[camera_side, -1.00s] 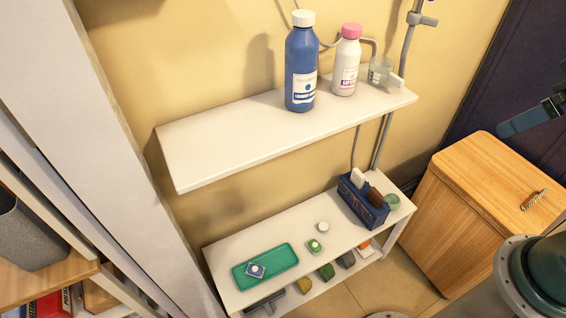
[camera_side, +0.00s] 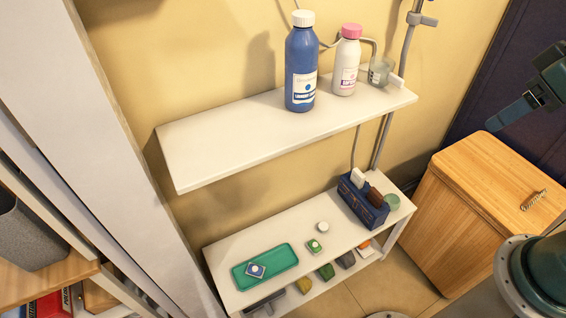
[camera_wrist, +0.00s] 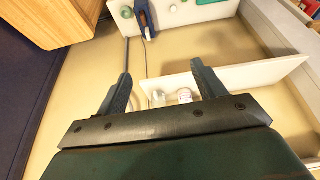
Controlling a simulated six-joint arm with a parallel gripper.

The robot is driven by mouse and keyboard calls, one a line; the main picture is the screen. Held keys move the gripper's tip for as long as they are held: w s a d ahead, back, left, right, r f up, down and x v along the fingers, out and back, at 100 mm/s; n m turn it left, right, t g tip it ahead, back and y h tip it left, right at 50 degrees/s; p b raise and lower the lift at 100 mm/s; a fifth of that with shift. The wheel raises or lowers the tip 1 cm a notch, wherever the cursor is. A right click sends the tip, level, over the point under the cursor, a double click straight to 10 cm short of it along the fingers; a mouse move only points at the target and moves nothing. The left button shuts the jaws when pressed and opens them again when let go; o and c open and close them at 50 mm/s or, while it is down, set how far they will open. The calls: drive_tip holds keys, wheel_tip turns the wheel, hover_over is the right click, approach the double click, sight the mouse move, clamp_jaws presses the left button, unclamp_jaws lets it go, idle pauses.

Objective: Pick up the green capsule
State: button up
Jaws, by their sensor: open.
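A blue capsule (camera_side: 256,270) lies in the green tray (camera_side: 284,256). My gripper (camera_wrist: 160,72) is open and empty, with its two fingers spread apart in the wrist view. In the side view only part of it shows at the right edge, far from the green capsule, up above the wooden bin. I cannot make out the green capsule clearly in the wrist view.
The upper shelf (camera_side: 230,135) carries a blue bottle (camera_side: 301,75), a pink-capped bottle (camera_side: 346,70) and a clear cup (camera_side: 380,72). A blue box (camera_side: 362,203), a green round item (camera_side: 392,202) and a white round piece (camera_side: 323,227) share the lower shelf. A wooden bin (camera_side: 470,200) stands right.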

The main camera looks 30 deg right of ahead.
drive_tip(key=w+a+f+n+g, duration=0.15)
drive_tip(key=w+f+g, duration=0.25)
drive_tip(key=w+f, duration=0.4)
drive_tip(key=n+g+y, duration=0.1)
drive_tip(key=n+y, duration=0.4)
drive_tip(key=n, duration=1.2)
hover_over(315, 245)
drive_tip(key=d, duration=0.3)
drive_tip(key=f, duration=5.1)
drive_tip(key=shift+w+a+f, duration=0.1)
drive_tip(key=shift+w+a, duration=0.05)
drive_tip(key=shift+a, duration=0.05)
drive_tip(key=shift+f, duration=0.1)
drive_tip(key=shift+x, duration=2.4)
